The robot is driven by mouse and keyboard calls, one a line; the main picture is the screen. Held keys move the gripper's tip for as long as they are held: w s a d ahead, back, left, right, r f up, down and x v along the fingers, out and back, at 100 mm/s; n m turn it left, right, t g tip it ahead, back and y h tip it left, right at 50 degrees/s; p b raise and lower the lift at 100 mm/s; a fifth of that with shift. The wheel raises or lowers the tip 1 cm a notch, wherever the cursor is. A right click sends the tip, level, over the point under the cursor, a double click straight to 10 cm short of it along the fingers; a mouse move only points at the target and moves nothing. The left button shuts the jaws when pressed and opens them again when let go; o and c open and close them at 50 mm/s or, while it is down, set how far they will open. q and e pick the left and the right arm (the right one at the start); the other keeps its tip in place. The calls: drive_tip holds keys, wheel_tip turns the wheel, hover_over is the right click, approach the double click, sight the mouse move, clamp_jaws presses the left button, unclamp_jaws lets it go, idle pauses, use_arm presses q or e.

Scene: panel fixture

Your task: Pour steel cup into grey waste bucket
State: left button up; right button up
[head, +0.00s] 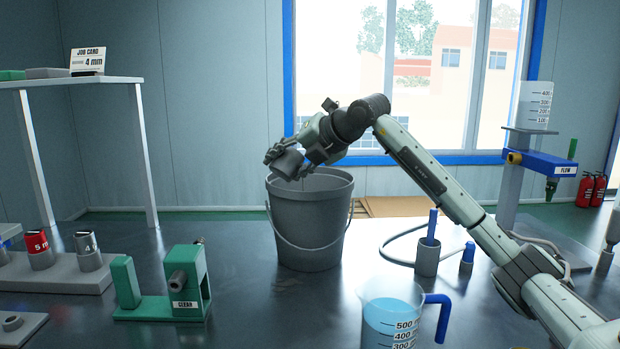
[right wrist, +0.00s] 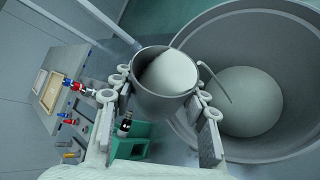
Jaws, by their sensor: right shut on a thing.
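My right gripper (head: 292,154) is shut on the steel cup (head: 287,164) and holds it tilted just above the rim of the grey waste bucket (head: 309,236). In the right wrist view the steel cup (right wrist: 160,104) sits between the fingers, and a pale round surface shows inside it; I cannot tell if this is liquid or the cup's bottom. The bucket (right wrist: 283,145) is open beside the cup there, with a pale round area inside. A thin curved grey line runs from near the cup's rim over the bucket; I cannot tell what it is. My left gripper is out of view.
A measuring jug of blue liquid (head: 388,318) stands at the front. A green fixture (head: 185,285) and a grey block with cans (head: 58,272) are left. A blue rod in a holder (head: 427,261) and a blue-armed stand (head: 545,163) are right of the bucket.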

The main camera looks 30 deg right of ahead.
drive_tip(key=shift+r, duration=0.1)
drive_tip(key=shift+f+y, duration=0.2)
drive_tip(key=shift+y, duration=0.1)
idle(0.6)
drive_tip(key=shift+f+m, duration=0.1)
drive_tip(key=shift+m, duration=0.3)
drive_tip(key=shift+d, duration=0.1)
drive_tip(key=shift+f+y, duration=0.1)
drive_tip(key=shift+y, duration=0.2)
idle(0.6)
drive_tip(key=shift+m+y, duration=0.3)
drive_tip(key=shift+m, duration=0.1)
